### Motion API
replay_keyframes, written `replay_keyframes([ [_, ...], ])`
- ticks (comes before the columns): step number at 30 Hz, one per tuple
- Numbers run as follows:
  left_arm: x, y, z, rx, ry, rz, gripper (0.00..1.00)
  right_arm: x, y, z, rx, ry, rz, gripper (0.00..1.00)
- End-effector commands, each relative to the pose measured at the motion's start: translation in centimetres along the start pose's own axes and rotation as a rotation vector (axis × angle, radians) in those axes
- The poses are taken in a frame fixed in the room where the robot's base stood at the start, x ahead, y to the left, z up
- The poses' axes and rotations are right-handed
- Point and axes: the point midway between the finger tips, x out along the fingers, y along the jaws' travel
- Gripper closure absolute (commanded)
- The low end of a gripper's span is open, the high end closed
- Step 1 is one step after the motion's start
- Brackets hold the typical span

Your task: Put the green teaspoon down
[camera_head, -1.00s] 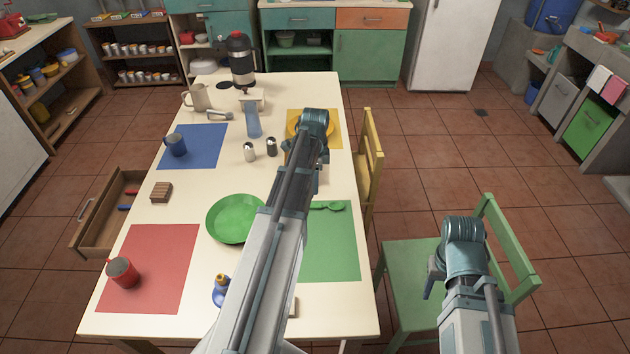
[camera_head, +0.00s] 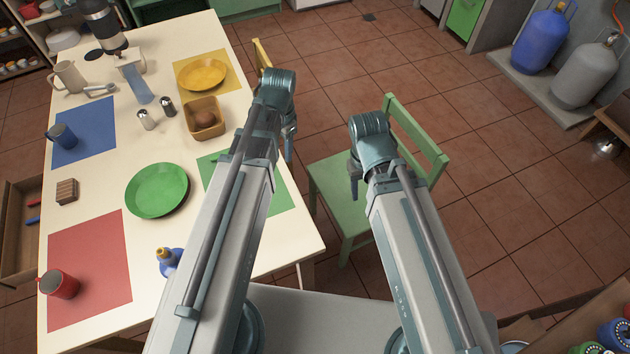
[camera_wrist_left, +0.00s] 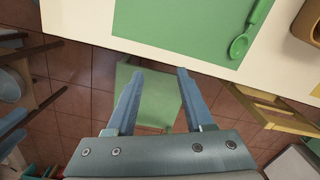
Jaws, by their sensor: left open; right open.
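The green teaspoon (camera_wrist_left: 240,46) lies on the green placemat (camera_wrist_left: 180,25), its bowl by the mat's edge, as the left wrist view shows. In the head view my left arm hides most or all of it, while part of the green placemat (camera_head: 280,197) shows. My left gripper (camera_wrist_left: 159,74) is open with nothing between its fingers, just off the table's edge and apart from the teaspoon. It also shows in the head view (camera_head: 290,150). My right gripper (camera_head: 354,185) is open and empty over the green chair.
Floor to the right is clear.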

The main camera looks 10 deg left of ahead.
Motion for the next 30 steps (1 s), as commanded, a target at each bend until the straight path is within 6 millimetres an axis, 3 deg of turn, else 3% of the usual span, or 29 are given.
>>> replay_keyframes([
  [1,-0.1,3.3,0.3,-0.034,-0.006,-0.007,0.47,0.0,0.0,0.0,0.000,0.000,0.000,0.50],
  [3,-0.1,6.5,0.3,-0.102,-0.013,-0.017,0.47,0.0,0.0,0.0,0.000,0.000,0.000,0.50],
  [6,-0.2,10.2,0.7,-0.188,-0.018,-0.031,0.47,0.0,0.0,0.0,0.000,0.000,0.000,0.50],
  [10,-0.3,13.3,1.2,-0.269,-0.021,-0.045,0.47,0.0,0.0,0.0,0.000,0.000,0.000,0.50],
  [15,-0.3,14.9,1.5,-0.320,-0.022,-0.054,0.47,0.0,0.0,0.0,0.000,0.000,0.000,0.50],
  [30,-0.3,15.0,1.4,-0.327,-0.022,-0.054,0.47,0.0,0.0,0.0,0.000,0.000,0.000,0.50],
])
